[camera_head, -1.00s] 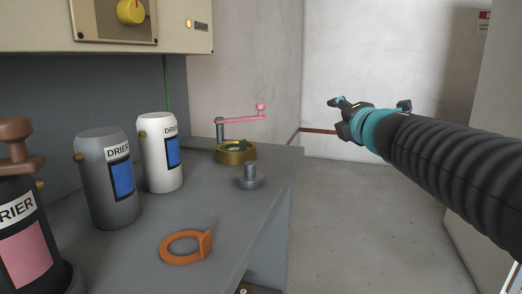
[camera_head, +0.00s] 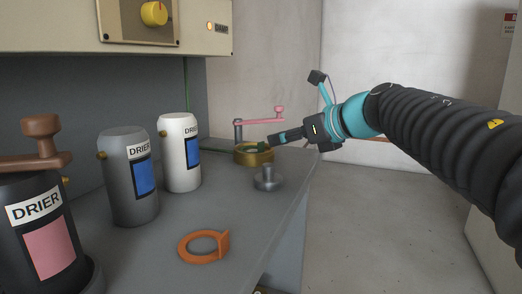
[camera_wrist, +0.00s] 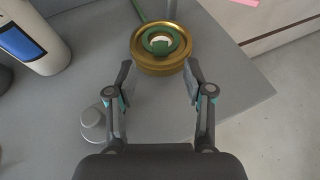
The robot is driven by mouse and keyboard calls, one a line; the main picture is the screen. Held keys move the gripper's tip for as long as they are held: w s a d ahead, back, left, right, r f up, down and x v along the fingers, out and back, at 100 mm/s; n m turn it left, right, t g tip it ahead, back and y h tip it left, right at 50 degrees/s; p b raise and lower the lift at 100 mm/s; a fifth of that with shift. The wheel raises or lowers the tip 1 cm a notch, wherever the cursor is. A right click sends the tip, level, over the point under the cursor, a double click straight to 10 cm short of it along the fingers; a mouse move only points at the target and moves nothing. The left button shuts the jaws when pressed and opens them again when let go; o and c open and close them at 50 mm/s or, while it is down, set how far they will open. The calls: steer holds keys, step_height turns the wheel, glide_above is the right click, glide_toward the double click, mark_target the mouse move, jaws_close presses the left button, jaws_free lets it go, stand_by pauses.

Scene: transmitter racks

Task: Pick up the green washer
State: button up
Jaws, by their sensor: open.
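The green washer (camera_wrist: 148,41) lies inside the round brass dish (camera_wrist: 137,60) in the wrist view, with a pale patch showing through its hole. In the head view the brass dish (camera_head: 241,158) stands near the back corner of the bench, and only a bit of the green washer (camera_head: 262,147) shows beside my fingers. My gripper (camera_wrist: 160,72) is open and empty. Its fingertips are on the near side of the dish, pointing toward it, apart from the washer. In the head view my gripper (camera_head: 275,138) reaches in from the right over the bench corner.
A grey knobbed weight (camera_head: 268,180) stands close to the dish. An orange ring with a tab (camera_head: 187,249) lies nearer on the bench. White (camera_head: 178,165), grey (camera_head: 130,195) and black (camera_head: 40,190) drier canisters line the left. A pink crank (camera_head: 262,122) rises behind the dish.

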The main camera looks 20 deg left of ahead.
mark_target(262, 143)
steer(key=shift+x, duration=4.3)
jaws_close()
